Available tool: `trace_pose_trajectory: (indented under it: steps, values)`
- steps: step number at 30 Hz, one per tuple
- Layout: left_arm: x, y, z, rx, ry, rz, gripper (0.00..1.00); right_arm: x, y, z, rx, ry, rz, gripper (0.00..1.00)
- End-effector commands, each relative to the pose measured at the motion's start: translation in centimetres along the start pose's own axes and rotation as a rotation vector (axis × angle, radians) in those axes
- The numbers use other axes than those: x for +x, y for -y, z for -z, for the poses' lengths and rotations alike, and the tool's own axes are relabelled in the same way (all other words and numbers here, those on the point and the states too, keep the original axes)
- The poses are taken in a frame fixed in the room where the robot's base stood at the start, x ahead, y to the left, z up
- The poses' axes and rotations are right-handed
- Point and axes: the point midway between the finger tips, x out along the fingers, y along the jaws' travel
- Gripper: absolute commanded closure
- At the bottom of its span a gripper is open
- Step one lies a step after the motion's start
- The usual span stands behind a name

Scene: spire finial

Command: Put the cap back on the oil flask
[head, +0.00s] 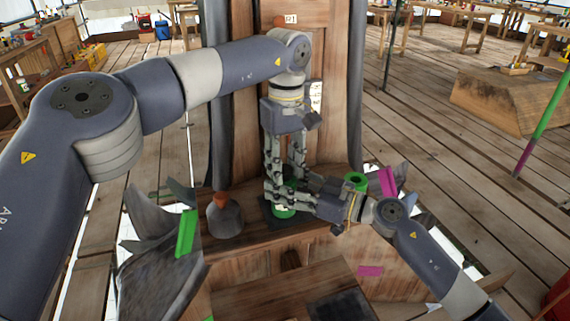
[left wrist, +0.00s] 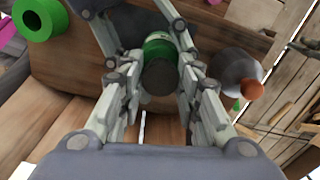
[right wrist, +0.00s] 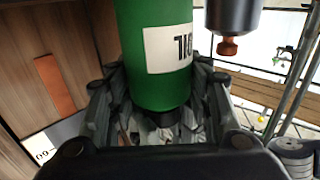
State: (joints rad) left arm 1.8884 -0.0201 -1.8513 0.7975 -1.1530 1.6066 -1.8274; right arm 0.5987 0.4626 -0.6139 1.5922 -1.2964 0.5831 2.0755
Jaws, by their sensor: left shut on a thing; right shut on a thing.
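The green oil flask (head: 284,211) stands on the wooden ledge, largely hidden by both grippers in the head view. Its white label shows upside down in the right wrist view (right wrist: 158,50). My right gripper (head: 277,192) reaches in from the right and is shut on the flask. My left gripper (head: 286,174) points down from above, its fingers closed around the dark cap (left wrist: 160,77), which lines up over the green flask (left wrist: 158,47). The dark part also shows at the flask's mouth end in the right wrist view (right wrist: 163,117). Whether the cap is fully seated is hidden.
A grey flask with an orange stopper (head: 226,217) stands left of the oil flask. A green hollow cylinder (head: 356,181) is to the right, close to my right gripper. A wooden panel (head: 300,50) rises behind. The two grippers are very close together.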

Motion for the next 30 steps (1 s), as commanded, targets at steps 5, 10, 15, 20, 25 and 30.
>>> trace_pose_trajectory:
  steps: [5,10,15,20,25,30]
  values:
    - [1.1,-0.1,-0.6,0.01,0.012,0.006,0.78,0.2,0.3,0.6,-0.007,-0.012,0.007,0.97]
    - [1.4,-0.1,-0.7,0.009,0.012,0.005,0.78,0.2,0.3,0.7,-0.006,-0.013,0.007,0.97]
    - [1.7,-0.2,-0.7,0.007,0.011,0.004,0.78,0.2,0.3,0.7,-0.004,-0.014,0.007,0.97]
    - [1.8,-0.2,-0.7,0.006,0.01,0.003,0.77,0.2,0.3,0.7,-0.002,-0.015,0.007,0.97]
    - [1.9,-0.2,-0.7,0.006,0.01,0.005,0.47,0.2,0.3,0.8,0.0,-0.017,0.007,1.0]
    - [1.8,-0.1,-0.7,0.007,0.011,0.005,0.47,0.2,0.2,0.8,0.0,-0.017,0.005,1.0]
